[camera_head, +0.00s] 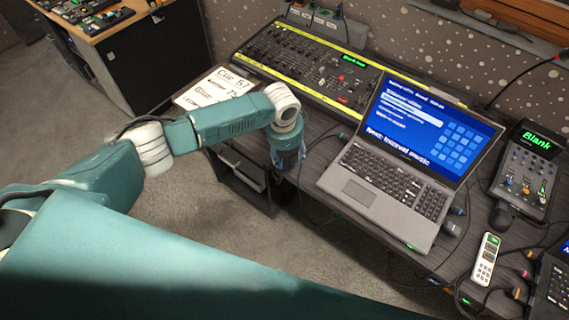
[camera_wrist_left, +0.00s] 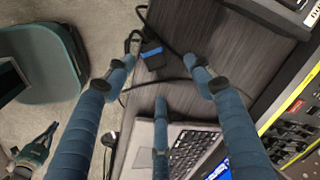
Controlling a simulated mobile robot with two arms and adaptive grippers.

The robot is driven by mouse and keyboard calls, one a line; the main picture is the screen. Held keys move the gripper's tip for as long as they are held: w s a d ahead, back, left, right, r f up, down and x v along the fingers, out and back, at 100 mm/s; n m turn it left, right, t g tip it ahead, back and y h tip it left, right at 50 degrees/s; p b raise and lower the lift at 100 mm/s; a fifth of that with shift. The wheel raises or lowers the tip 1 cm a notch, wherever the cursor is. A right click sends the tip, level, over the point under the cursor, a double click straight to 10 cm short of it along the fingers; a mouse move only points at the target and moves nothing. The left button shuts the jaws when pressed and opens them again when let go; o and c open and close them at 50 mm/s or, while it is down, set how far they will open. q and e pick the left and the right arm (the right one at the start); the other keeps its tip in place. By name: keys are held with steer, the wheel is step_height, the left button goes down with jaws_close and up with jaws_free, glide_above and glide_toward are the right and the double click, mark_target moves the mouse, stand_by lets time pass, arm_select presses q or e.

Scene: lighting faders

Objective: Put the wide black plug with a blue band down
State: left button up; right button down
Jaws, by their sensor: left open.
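The wide black plug with a blue band (camera_wrist_left: 152,56) shows in the left wrist view. It lies on the dark desk top (camera_wrist_left: 215,45) near its edge, with a black cable running from it. My left gripper (camera_wrist_left: 160,78) is open, its blue fingers spread around the plug's side of the view, and nothing is between the fingertips. The plug appears beyond the fingertips, apart from them. In the head view my left gripper (camera_head: 288,155) points down over the desk's front edge, left of the laptop. The plug cannot be made out there.
The open laptop (camera_head: 385,188) stands right of my left gripper. A lighting console (camera_head: 310,65) lies behind, with a handwritten card (camera_head: 212,88) at its left. A small mixer (camera_head: 525,170) and a white remote (camera_head: 485,258) are at the right. Loose cables cross the desk.

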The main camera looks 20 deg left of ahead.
mark_target(286, 163)
arm_select(q)
steer(key=f, duration=0.3)
steer(key=shift+s+a+f+p, duration=0.1)
steer(key=shift+a+f+p, duration=0.2)
steer(key=shift+f+p, duration=0.1)
steer(key=shift+f, duration=0.35)
steer(key=c, duration=0.9)
steer(key=shift+c, duration=0.7)
arm_select(e)
steer(key=shift+s+r, duration=0.6)
steer(key=shift+s, duration=0.05)
arm_select(q)
steer(key=shift+c, duration=0.2)
arm_select(e)
steer(key=shift+d, duration=0.15)
